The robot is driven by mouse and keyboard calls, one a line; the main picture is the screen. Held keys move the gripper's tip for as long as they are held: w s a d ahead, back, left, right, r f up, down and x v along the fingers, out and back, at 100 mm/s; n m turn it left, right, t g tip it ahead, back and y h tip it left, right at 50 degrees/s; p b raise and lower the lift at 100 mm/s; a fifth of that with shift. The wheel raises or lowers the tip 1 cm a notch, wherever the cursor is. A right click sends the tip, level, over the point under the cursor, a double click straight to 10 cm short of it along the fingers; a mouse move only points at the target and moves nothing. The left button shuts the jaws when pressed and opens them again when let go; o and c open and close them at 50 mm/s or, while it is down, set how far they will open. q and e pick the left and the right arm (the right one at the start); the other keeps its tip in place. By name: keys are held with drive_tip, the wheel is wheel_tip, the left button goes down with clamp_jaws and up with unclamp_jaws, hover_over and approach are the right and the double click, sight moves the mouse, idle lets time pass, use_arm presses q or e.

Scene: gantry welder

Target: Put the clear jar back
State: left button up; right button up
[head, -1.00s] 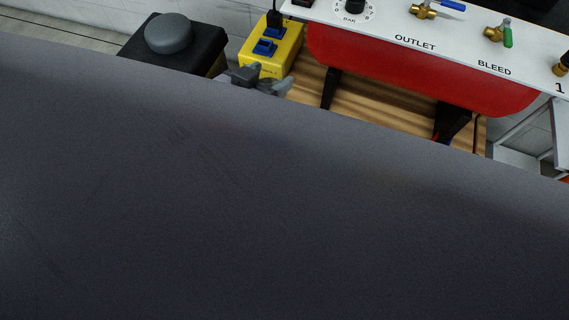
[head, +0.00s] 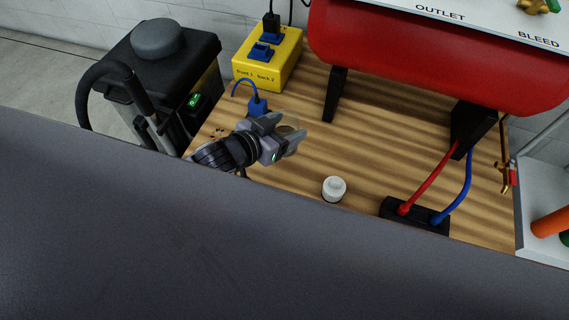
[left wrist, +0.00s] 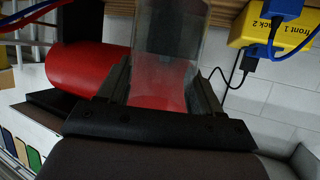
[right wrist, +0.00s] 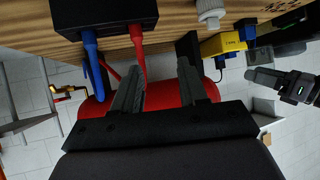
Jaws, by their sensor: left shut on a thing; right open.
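The clear jar (left wrist: 168,50) shows in the left wrist view as a see-through cylinder between the two fingers. My left gripper (left wrist: 165,85) is shut on it. In the head view my left gripper (head: 292,132) is over the left part of the wooden bench (head: 300,165), and the jar is only faintly seen at its fingers. My right gripper (right wrist: 157,85) is open and empty in the right wrist view, below the red tank (right wrist: 160,95) in that picture. It is outside the head view. My left gripper also shows at the right wrist view's right edge (right wrist: 282,82).
A white ribbed cap-like piece (head: 334,189) stands on the bench. A yellow socket box (head: 268,60) is behind the left gripper, with a blue plug (head: 257,106) nearby. A black block (head: 415,215) with red and blue hoses is at right. A dark machine (head: 160,70) stands left.

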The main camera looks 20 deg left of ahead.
use_arm(q)
wheel_tip(320, 180, down, 8)
drive_tip(key=b, duration=0.2)
drive_tip(key=shift+b, duration=0.35)
drive_tip(key=shift+f+b, duration=0.95)
drive_tip(key=shift+f, duration=1.2)
use_arm(e)
drive_tip(key=shift+t+y, duration=0.3)
drive_tip(key=shift+y, duration=0.6)
drive_tip(key=shift+w+a+r, duration=0.1)
drive_tip(key=shift+w+a, duration=0.2)
drive_tip(key=shift+a, duration=0.3)
drive_tip(key=shift+w+a+r, duration=0.15)
drive_tip(key=shift+w+a, duration=0.15)
drive_tip(key=shift+a, duration=0.35)
drive_tip(key=shift+w+a+r, duration=0.1)
drive_tip(key=shift+w+a, duration=0.2)
drive_tip(key=shift+a, duration=0.3)
use_arm(q)
drive_tip(key=shift+f, duration=0.2)
drive_tip(key=o, duration=1.2)
drive_tip(key=shift+r, duration=0.1)
